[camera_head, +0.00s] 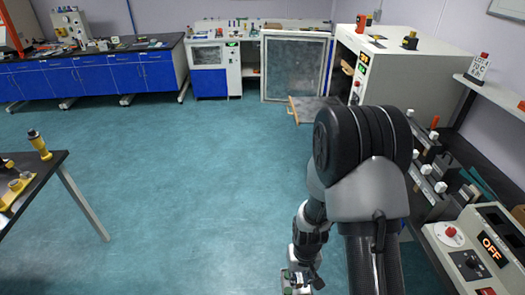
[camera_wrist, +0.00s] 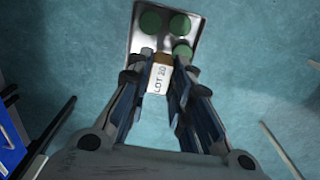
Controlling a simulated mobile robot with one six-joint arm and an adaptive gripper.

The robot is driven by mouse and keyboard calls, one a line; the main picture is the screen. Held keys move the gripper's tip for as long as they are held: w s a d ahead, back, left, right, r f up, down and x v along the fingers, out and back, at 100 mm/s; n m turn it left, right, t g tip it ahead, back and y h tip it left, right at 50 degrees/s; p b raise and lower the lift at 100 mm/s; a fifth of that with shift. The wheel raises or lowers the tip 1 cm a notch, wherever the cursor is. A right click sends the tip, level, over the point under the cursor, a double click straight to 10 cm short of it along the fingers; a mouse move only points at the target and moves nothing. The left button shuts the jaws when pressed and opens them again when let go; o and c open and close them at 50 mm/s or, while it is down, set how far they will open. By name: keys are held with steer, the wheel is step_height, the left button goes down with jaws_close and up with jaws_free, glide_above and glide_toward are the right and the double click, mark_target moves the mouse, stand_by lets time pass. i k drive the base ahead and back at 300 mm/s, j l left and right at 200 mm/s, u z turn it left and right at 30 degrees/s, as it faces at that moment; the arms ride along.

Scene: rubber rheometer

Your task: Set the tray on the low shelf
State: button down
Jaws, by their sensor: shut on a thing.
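A metal tray (camera_wrist: 165,44) with several green discs on it shows at the top of the wrist view, over the blue-green floor. A light block labelled LOT 20 (camera_wrist: 159,79) sits at the tray's near end. My gripper (camera_wrist: 163,62) is shut on the tray at this block, with a finger on either side. In the head view my gripper (camera_head: 299,279) is low at the bottom centre, and only a small part of the tray shows there. Which surface is the low shelf I cannot tell; a white wall shelf (camera_head: 497,94) is at the right.
A large white oven (camera_head: 415,75) stands open at the back right, its glazed door (camera_head: 293,70) swung left. Black-topped benches with blue cabinets (camera_head: 95,77) line the back left. A table (camera_head: 50,165) is at left, a control box reading OFF (camera_head: 480,255) at right. The middle floor is clear.

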mark_target(303, 103)
steer(key=i, duration=1.7)
steer(key=i+z, duration=0.15)
steer(key=i, duration=0.4)
steer(key=i+z, duration=0.15)
steer(key=i, duration=0.45)
steer(key=i+j+z, duration=0.2)
steer(key=i, duration=0.35)
steer(key=i+z, duration=0.3)
steer(key=i, duration=0.25)
steer(key=i+j+z, duration=0.1)
steer(key=i+z, duration=0.25)
steer(key=i, duration=0.2)
